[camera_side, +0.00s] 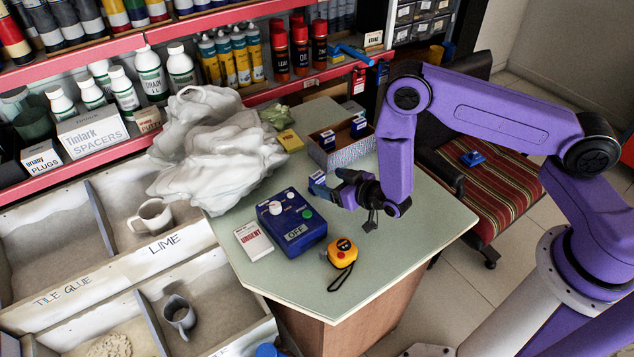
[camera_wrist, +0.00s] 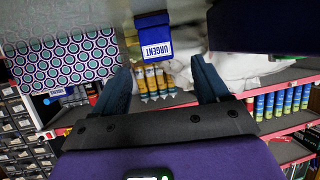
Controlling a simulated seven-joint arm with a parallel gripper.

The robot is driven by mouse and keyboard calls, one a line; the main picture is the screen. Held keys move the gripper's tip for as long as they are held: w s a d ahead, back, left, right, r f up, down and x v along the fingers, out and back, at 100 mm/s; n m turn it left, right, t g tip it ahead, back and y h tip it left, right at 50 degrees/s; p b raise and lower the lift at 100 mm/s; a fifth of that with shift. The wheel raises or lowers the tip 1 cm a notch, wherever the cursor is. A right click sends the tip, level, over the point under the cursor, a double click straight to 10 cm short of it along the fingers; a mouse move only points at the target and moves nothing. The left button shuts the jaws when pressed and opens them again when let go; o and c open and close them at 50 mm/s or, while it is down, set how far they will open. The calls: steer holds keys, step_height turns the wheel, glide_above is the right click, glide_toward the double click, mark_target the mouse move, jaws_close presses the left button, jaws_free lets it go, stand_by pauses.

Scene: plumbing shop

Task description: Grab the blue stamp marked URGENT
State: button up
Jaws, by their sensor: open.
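The blue stamp with a white label reading URGENT (camera_wrist: 154,38) shows in the wrist view, ahead of and between the two fingers. In the side view a small blue stamp with a pale label (camera_side: 317,180) is at the fingertips, partly hidden by them. My gripper (camera_side: 331,188) is open and empty, reaching left low over the green tabletop. Its fingers also show in the wrist view (camera_wrist: 160,68), spread to either side. I cannot tell whether the fingertips overlap the stamp's sides.
A patterned box (camera_side: 341,155) holding blue stamps stands behind my gripper. A blue device marked OFF (camera_side: 291,222) is close on the left. A white URGENT card (camera_side: 253,241), yellow tape measure (camera_side: 342,251) and crumpled white bag (camera_side: 215,150) also lie on the table (camera_side: 400,235).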

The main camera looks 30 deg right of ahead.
mark_target(319, 176)
steer(key=shift+x, duration=2.45)
steer(key=shift+d+r, duration=0.15)
steer(key=c, duration=1.1)
